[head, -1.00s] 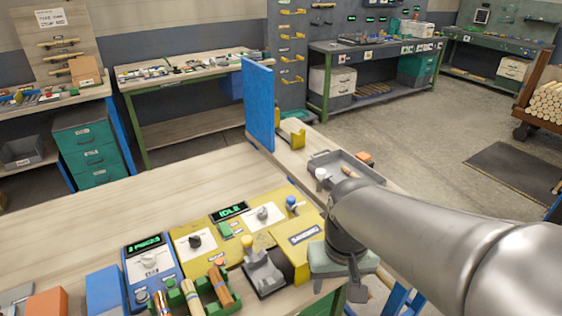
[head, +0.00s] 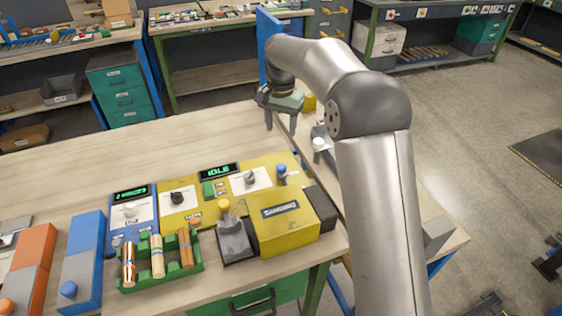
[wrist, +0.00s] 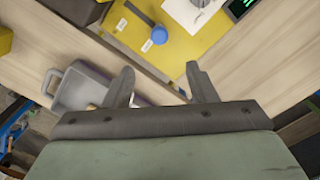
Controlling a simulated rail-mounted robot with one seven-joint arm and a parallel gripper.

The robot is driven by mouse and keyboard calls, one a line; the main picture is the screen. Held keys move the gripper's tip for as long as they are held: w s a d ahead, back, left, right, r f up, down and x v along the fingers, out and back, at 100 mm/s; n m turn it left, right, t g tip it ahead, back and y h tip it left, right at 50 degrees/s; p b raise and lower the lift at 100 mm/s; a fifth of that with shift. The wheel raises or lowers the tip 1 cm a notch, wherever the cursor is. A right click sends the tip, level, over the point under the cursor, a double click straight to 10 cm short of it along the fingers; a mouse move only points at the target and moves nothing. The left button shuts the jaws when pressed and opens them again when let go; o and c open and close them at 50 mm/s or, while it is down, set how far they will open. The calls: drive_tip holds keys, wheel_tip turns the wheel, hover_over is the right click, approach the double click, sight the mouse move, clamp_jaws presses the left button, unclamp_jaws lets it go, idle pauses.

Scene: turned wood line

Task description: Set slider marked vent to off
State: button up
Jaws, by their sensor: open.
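The yellow control panel (head: 232,190) stands on the wooden bench. At its right end is a blue knob (head: 281,170), which looks like a slider handle; its label is too small to read, so I cannot confirm the vent marking. In the wrist view the blue knob (wrist: 158,35) shows on the yellow panel beyond my fingertips, near a dark slot and small pale labels. My gripper (head: 281,122) is open and empty, above the bench behind and to the right of the panel. Its two fingers (wrist: 160,72) point towards the knob without touching it.
The panel also bears a black dial (head: 177,198), a grey dial (head: 250,178) and a display reading IDLE (head: 218,171). A yellow box (head: 285,220) stands in front. A green rack (head: 160,268) holds turned wood pieces. A grey tray (wrist: 72,92) lies left in the wrist view.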

sight(281, 166)
wheel_tip(281, 166, down, 14)
drive_tip(key=shift+d+f+p, duration=0.1)
drive_tip(key=shift+f+p, duration=0.05)
drive_tip(key=shift+p, duration=0.95)
